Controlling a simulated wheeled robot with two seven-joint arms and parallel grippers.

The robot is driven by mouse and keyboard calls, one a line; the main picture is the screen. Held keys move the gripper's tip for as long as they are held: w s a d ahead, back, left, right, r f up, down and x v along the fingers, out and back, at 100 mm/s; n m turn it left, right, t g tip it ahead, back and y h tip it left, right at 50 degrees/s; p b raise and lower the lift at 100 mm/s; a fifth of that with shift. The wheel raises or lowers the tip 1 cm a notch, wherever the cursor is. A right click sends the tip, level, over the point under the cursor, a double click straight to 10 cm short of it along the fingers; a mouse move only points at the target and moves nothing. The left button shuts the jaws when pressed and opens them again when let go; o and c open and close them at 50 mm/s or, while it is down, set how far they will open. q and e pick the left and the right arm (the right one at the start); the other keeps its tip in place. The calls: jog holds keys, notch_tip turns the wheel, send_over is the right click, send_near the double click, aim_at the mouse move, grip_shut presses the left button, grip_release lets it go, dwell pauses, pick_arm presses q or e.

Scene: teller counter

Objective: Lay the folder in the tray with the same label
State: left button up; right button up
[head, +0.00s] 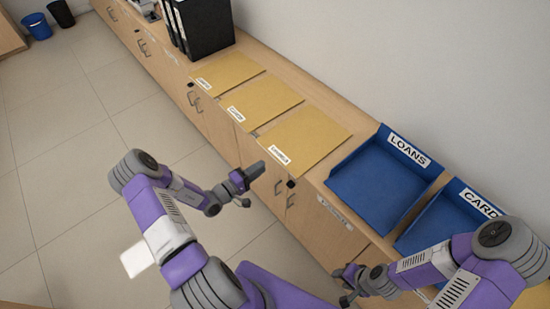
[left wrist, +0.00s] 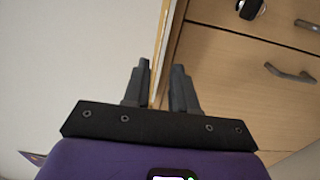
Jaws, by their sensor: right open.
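Three yellow folders lie flat in a row on the counter in the head view: a far one (head: 225,72), a middle one (head: 262,101) and a near one (head: 306,135). Each has a small white label too small to read surely. The blue LOANS tray (head: 376,185) is empty. The blue CARD tray (head: 440,222) is partly hidden by my right arm. My left gripper (head: 250,184) is open by the counter's front edge, near the near folder. In the left wrist view its fingers (left wrist: 160,88) stand either side of a thin pale edge. My right gripper (head: 347,284) is open and empty before the trays.
Black binders (head: 207,28) stand at the counter's far end. Cabinet fronts with handles (head: 278,187) lie below the counter edge, and a white label (head: 333,210) is on one front. A wall runs behind. The floor (head: 60,150) at left is clear; two bins (head: 38,26) are far off.

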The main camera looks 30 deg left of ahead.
aim_at(275, 158)
pick_arm(q)
jog(key=shift+b+x, duration=0.6)
jog(key=shift+x, duration=2.95)
grip_shut()
